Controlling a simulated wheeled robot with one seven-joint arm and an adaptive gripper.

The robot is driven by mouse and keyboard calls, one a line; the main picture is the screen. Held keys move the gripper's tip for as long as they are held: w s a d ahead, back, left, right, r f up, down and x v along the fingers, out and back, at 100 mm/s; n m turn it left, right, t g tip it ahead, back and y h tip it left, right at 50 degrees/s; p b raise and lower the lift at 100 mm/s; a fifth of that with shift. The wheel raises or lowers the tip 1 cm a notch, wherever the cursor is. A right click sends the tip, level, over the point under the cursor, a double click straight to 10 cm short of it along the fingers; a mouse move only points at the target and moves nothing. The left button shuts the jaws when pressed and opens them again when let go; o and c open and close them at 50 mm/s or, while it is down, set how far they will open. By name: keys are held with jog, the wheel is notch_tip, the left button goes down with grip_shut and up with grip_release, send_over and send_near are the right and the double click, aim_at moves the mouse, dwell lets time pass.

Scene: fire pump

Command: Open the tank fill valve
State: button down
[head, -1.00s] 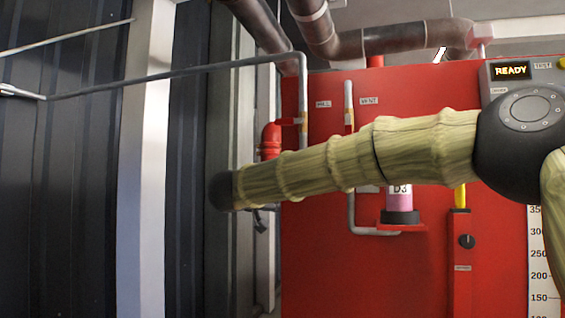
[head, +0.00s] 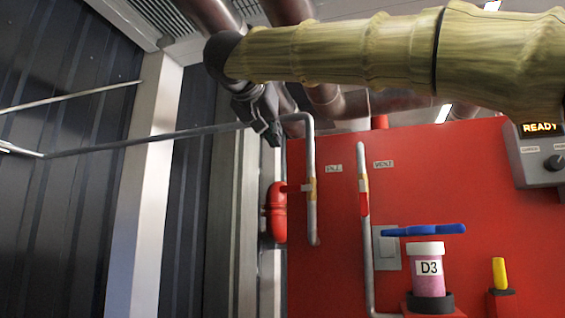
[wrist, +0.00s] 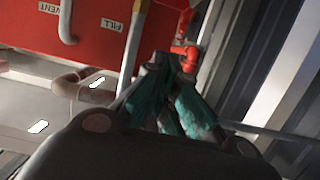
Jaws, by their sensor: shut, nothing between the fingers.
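The red tank (head: 335,265) carries a FILL label (head: 334,169) beside a grey fill pipe (head: 310,215), which has a yellow band and a red fitting (head: 277,212) to its left. I cannot tell which part is the fill valve's handle. The FILL label also shows upside down in the wrist view (wrist: 111,25). My gripper (head: 274,137) is up by the bend of the fill pipe, left of the tank and in front of the pipe in the picture. In the wrist view its teal fingers (wrist: 172,105) are together and hold nothing. They partly hide the fill pipe and red fitting.
A VENT label (head: 383,164) and a vent pipe (head: 363,235) stand to the right. Thick pipes run overhead. A dark ribbed wall lies left.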

jog(key=p, duration=0.4)
send_over(296, 188)
jog(key=a, duration=0.3)
notch_tip(296, 188, down, 2)
jog(key=f, duration=0.1)
jog(key=f+p, duration=0.1)
jog(key=f, duration=0.2)
jog(key=shift+s+d+f, duration=0.25)
jog(key=shift+d, duration=0.05)
